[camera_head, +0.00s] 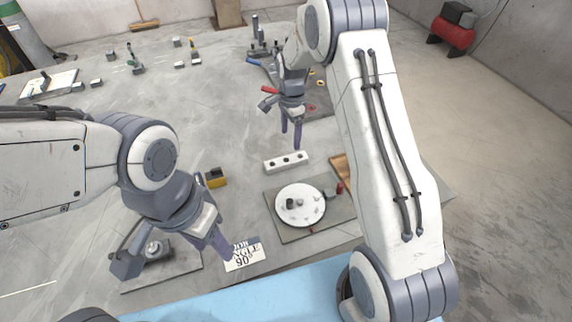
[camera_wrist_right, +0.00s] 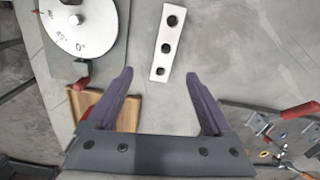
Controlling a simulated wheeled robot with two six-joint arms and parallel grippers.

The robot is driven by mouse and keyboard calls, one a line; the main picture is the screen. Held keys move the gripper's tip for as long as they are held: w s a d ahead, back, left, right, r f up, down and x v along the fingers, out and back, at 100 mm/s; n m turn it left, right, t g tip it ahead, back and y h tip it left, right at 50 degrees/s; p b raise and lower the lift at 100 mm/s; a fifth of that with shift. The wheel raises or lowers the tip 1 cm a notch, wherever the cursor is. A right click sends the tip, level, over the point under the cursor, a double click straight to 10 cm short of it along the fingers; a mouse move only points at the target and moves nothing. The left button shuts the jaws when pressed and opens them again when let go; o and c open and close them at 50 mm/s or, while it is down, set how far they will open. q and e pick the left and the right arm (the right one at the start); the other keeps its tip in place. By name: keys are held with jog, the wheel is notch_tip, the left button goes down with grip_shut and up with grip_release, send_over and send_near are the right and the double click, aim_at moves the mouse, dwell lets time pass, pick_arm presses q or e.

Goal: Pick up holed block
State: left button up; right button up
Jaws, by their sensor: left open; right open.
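The holed block (camera_head: 286,161) is a white bar with three dark holes in a row, lying flat on the grey table. In the right wrist view the block (camera_wrist_right: 168,43) stands lengthwise, beyond and between my fingertips, with nothing touching it. My right gripper (camera_head: 291,138) is open and empty above and just behind the block in the head view; its two purple-grey fingers also show in the right wrist view (camera_wrist_right: 161,78). My left gripper (camera_head: 222,250) is at the lower left, beside a printed card, with its fingers only partly visible.
A white round dial (camera_head: 300,205) on a grey plate stands just in front of the block. A wooden piece (camera_head: 342,170) lies to its right. A yellow-black block (camera_head: 216,178) sits to the left. Red-handled clamps (camera_wrist_right: 300,110) stand nearby.

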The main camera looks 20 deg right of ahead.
notch_tip(320, 180, down, 2)
jog(key=d+f+m, duration=0.1)
jog(key=d, duration=0.1)
jog(key=p, duration=0.1)
send_over(294, 157)
jog(key=f, duration=0.4)
jog(key=shift+s+d, duration=0.15)
jog(key=shift+s, duration=0.05)
jog(key=shift+w+f+p, duration=0.1)
jog(key=shift+f+p, duration=0.95)
jog(key=shift+f, duration=1.8)
grip_shut()
jog(key=shift+r, duration=0.1)
jog(key=shift+w, duration=0.1)
